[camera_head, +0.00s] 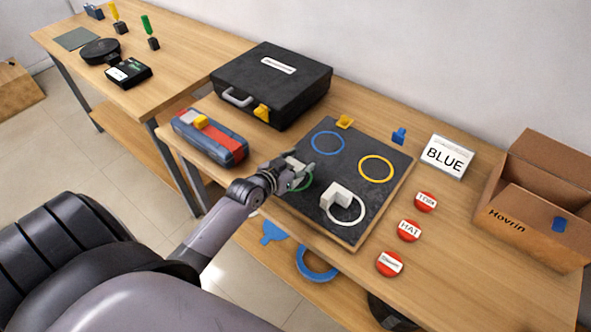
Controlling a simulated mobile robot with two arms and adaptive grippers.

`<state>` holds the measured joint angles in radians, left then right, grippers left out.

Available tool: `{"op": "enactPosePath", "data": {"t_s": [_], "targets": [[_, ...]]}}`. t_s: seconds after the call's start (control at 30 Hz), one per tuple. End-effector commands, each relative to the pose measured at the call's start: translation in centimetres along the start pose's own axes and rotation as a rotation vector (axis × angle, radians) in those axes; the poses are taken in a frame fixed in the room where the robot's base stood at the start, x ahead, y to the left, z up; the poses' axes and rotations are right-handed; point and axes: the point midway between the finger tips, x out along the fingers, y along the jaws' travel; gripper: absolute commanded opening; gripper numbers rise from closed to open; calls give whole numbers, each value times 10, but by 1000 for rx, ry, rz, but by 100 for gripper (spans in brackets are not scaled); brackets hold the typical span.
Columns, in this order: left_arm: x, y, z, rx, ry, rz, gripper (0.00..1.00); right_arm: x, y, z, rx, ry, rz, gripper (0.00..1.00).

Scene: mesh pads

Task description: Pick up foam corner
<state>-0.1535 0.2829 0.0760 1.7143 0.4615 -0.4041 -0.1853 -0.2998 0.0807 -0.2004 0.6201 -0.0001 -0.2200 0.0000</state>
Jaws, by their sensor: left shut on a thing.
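A white, notched foam corner (336,198) sits on the dark square mat (346,236), at the left edge of a white ring. My left gripper (305,178) is low over the mat's left part, at the green ring and up-left of the white piece, apart from it in the picture. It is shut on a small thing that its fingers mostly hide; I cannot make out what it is. My right gripper is not in view.
The mat also has a blue ring (327,142) and a yellow ring (376,169). A black case (272,82), a blue-grey toolbox (210,137), red discs (409,230), a BLUE sign (447,157) and a cardboard box (530,225) surround it.

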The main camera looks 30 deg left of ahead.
Motion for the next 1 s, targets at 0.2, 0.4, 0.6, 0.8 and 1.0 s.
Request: {"op": "enactPosePath", "data": {"t_s": [0.2, 0.4, 0.6, 0.8, 1.0], "targets": [[-2, 0, -5, 0, 1, 0, 36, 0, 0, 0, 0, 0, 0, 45], [-12, 0, -30, 1, 4, -1, 36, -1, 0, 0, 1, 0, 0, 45], [-35, 0, -85, 4, 7, 0, 36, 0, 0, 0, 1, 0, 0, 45], [-56, 0, -137, 4, 6, -1, 36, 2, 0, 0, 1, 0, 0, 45], [-70, 0, -171, 3, 4, 0, 36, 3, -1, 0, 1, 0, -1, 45]]}}
